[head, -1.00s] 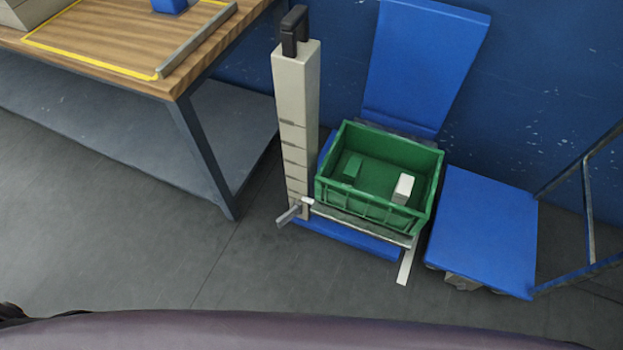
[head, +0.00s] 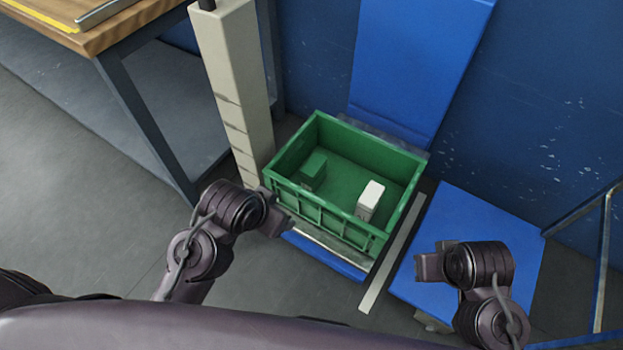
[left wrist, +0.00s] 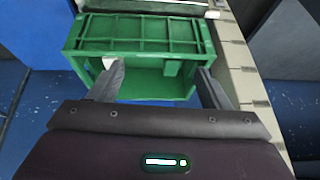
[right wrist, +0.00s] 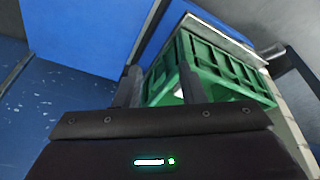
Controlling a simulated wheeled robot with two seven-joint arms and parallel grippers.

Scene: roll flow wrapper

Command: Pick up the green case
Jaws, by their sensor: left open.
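The green case (head: 330,225) is an open-topped ribbed crate on a low stand, tilted slightly in the picture. It holds a small green block (head: 313,170) and a white block (head: 369,200). My left gripper (head: 272,212) is at the case's near left corner; whether it touches cannot be told. In the left wrist view the left gripper (left wrist: 160,76) is open, with the case (left wrist: 140,30) beyond its apart fingers. My right gripper (head: 428,262) is right of the case, over a blue platform. Its fingers (right wrist: 159,76) are apart, with the case (right wrist: 215,65) beyond them.
A beige column (head: 238,90) stands left of the case. The blue platform (head: 480,235) of a cart is on the right, with a metal handle frame (head: 603,260). A wooden table (head: 110,25) is at the upper left. A blue panel (head: 420,70) leans behind. Grey floor lies left.

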